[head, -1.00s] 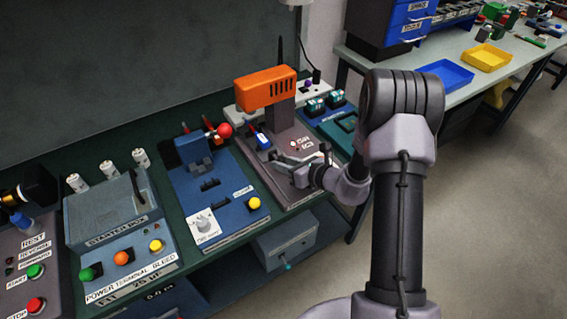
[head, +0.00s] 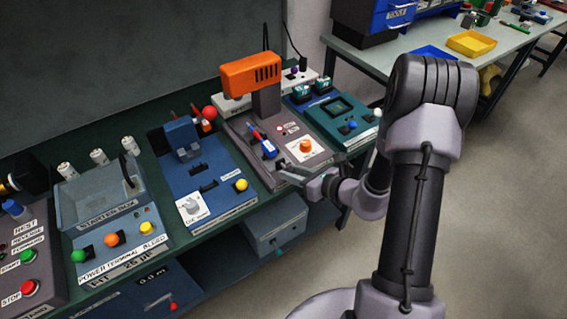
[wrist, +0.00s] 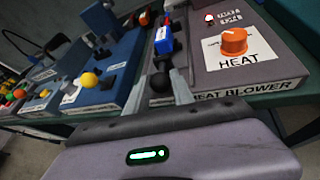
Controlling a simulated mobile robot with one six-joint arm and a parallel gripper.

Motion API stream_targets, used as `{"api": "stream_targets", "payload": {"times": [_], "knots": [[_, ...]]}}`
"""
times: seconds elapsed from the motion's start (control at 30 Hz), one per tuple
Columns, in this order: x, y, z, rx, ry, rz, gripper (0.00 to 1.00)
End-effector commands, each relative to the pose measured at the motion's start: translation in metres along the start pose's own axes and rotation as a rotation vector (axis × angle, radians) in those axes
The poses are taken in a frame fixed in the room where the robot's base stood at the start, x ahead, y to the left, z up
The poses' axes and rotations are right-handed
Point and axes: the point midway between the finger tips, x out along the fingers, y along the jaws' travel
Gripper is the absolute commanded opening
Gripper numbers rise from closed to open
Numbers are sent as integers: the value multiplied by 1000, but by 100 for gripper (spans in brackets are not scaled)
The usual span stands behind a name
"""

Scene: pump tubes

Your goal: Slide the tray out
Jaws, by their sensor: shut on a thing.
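At the heat blower, a narrow dark tray (wrist: 161,62) carries a blue piece (wrist: 163,42) with red at its back. In the head view the blue piece (head: 268,148) lies in front of the orange blower head (head: 251,77). A dark round knob (wrist: 161,83) is at the tray's front end. My gripper (wrist: 161,77) is shut on this knob, one finger on each side. In the head view my gripper (head: 284,170) is at the front edge of the heat blower base, and its fingers hide the knob there.
An orange HEAT knob (wrist: 233,41) stands right of the tray on the heat blower base. The blue panel (head: 215,178) with a yellow button (head: 242,185) is to the left. A green panel (head: 352,115) is to the right. Open floor lies in front of the bench.

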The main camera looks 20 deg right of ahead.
Motion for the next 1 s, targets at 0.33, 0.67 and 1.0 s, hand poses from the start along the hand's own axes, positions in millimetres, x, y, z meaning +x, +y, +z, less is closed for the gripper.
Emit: {"api": "stream_targets", "payload": {"times": [0.33, 0.67, 1.0], "knots": [[-7, 2, -4, 1, 0, 1, 0], [-6, 2, -3, 1, 0, 1, 50], [-43, 1, 0, 4, -1, -5, 50]]}}
